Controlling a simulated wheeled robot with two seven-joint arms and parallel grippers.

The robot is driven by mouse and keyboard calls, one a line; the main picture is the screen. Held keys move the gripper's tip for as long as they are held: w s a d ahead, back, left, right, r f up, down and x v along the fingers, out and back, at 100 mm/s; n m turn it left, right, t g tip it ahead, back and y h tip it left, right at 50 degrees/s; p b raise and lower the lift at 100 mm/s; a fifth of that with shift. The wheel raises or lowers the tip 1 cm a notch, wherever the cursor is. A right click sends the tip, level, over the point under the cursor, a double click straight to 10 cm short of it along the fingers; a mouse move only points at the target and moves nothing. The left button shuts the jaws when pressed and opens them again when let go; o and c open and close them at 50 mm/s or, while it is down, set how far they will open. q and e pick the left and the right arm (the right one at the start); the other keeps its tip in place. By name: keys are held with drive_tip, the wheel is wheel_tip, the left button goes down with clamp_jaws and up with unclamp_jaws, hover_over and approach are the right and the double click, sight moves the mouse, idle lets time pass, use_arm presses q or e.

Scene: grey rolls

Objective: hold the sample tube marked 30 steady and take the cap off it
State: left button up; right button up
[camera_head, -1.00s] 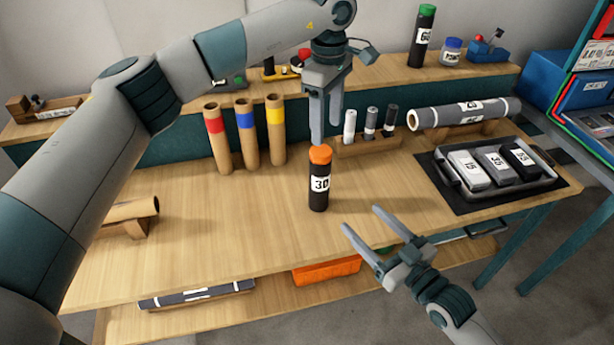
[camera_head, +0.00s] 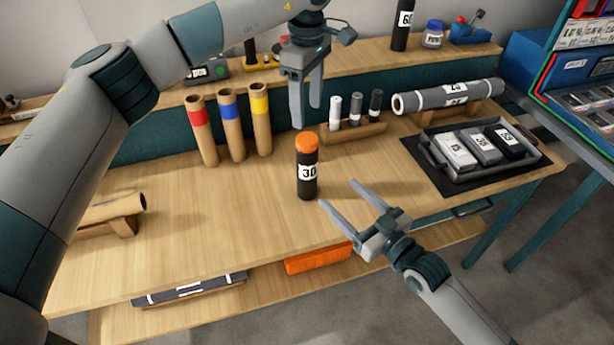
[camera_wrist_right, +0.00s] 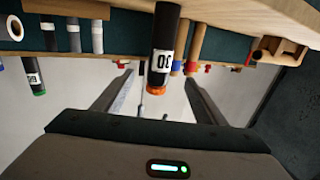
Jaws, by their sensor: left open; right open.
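The sample tube marked 30 (camera_head: 307,181) is black with a white label and an orange cap (camera_head: 307,142). It stands upright on the workbench, and the cap is on it. My left gripper (camera_head: 307,117) is open, pointing down just above the cap and empty. My right gripper (camera_head: 338,193) is open and empty at the tube's right, near side, its fingers pointing toward the tube without closing on it. In the right wrist view the tube (camera_wrist_right: 164,45) appears upside down, between and beyond the open fingers, with its orange cap (camera_wrist_right: 158,90) lowest.
Three cardboard tubes with red, blue and yellow bands (camera_head: 232,128) stand behind left. A rack of small tubes (camera_head: 352,133) is behind the tube. A large grey roll (camera_head: 450,95) and a tray (camera_head: 436,165) lie at right. The bench around the tube's foot is clear.

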sight(314, 170)
drive_tip(key=x, duration=1.4)
drive_tip(key=shift+w+a, duration=0.15)
drive_tip(key=shift+w, duration=0.1)
clamp_jaws()
use_arm(q)
drive_tip(key=shift+m, duration=0.3)
drive_tip(key=m, duration=1.3)
drive_tip(key=shift+f, duration=0.1)
